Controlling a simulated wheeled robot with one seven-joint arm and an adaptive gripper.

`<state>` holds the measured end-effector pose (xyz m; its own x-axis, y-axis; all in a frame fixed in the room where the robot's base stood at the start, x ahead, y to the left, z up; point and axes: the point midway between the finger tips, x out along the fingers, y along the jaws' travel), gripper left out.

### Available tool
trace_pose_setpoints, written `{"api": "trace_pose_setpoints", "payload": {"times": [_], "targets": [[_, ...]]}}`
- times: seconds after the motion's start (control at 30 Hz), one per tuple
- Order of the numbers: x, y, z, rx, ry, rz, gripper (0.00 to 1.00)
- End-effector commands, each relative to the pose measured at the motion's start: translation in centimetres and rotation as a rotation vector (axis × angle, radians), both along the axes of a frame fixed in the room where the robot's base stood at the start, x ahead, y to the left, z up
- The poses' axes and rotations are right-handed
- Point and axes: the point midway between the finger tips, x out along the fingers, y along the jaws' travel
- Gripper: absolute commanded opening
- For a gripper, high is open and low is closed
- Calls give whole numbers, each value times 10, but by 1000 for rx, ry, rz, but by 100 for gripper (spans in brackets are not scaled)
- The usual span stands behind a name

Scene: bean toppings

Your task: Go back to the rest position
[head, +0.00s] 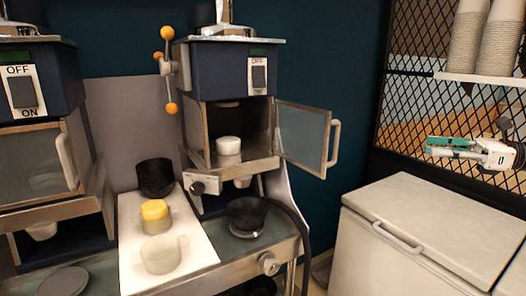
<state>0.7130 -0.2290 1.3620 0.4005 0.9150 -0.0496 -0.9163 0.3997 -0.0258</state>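My gripper (430,147) shows at the right edge of the head view, in front of the black mesh partition. It is white with green on its upper finger and points left. It is well above the white chest lid and far from the machines. I see nothing held in it, but the finger gap is too small to judge.
The right machine (228,70) has its glass door (303,138) swung open, with a white container (229,146) inside. A black bowl (247,213) sits below. A white chest (430,222) stands lower right. Stacked cups (468,40) stand on a shelf above my gripper.

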Motion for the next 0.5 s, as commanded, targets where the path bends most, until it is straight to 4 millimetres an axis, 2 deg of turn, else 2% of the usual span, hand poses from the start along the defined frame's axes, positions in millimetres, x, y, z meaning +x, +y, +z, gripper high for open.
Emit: {"api": "trace_pose_setpoints", "payload": {"times": [0.27, 0.5], "targets": [[-2, 42, 2, -131, -6, 44, 33], [-15, 99, 3, -326, -38, 121, 33]]}}
